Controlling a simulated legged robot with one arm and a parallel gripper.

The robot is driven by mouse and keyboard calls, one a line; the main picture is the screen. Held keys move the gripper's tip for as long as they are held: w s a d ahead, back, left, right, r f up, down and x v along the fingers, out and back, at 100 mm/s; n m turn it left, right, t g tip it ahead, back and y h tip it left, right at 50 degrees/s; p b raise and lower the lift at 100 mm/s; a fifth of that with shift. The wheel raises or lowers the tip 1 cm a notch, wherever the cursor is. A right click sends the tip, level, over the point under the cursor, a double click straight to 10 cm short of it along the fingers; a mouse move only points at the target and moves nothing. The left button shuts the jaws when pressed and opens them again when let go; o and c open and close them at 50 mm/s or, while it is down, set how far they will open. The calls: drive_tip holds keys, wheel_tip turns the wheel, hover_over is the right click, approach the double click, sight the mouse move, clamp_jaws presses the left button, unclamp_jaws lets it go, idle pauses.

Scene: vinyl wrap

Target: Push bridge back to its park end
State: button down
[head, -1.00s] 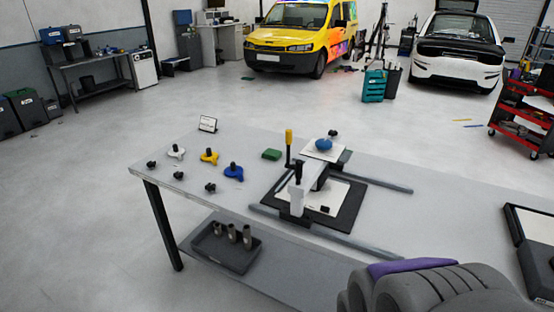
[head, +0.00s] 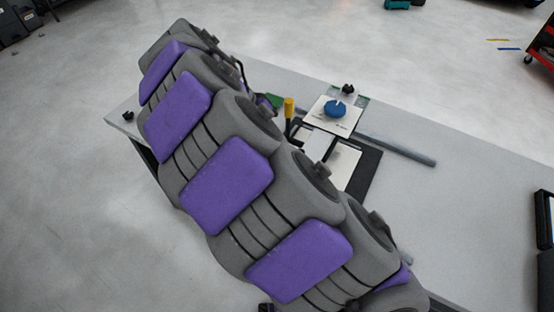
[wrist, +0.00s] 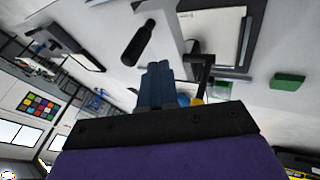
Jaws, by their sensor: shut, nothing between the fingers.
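The bridge (head: 319,146) shows in the head view only as a pale strip over the dark-framed board (head: 364,172); my arm hides the rest, including its near end. In the wrist view, the board's white sheet (wrist: 222,34) is at the top. A black bottle-shaped piece (wrist: 140,43), perhaps the bridge's handle, is just beyond my fingertips, with a visible gap in the picture. My gripper (wrist: 156,68) is shut and empty. It is hidden behind my arm in the head view. I cannot tell whether it touches the bridge.
A far rail (head: 400,150) runs along the table. A yellow-topped post (head: 289,107) and a white plate (head: 322,122) with a blue knob (head: 336,109) stand behind the board. A green block (wrist: 289,82) lies nearby.

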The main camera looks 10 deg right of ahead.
drive_tip(key=w+a+f, duration=0.2)
drive_tip(key=a+f, duration=0.3)
drive_tip(key=a, duration=0.2)
drive_tip(key=s+d+f+b, duration=0.2)
drive_tip(key=d+f+b, duration=0.1)
drive_tip(key=d+f, duration=0.5)
drive_tip(key=shift+d+t+h, duration=0.2)
drive_tip(key=shift+t+h, duration=0.1)
drive_tip(key=shift+t, duration=0.1)
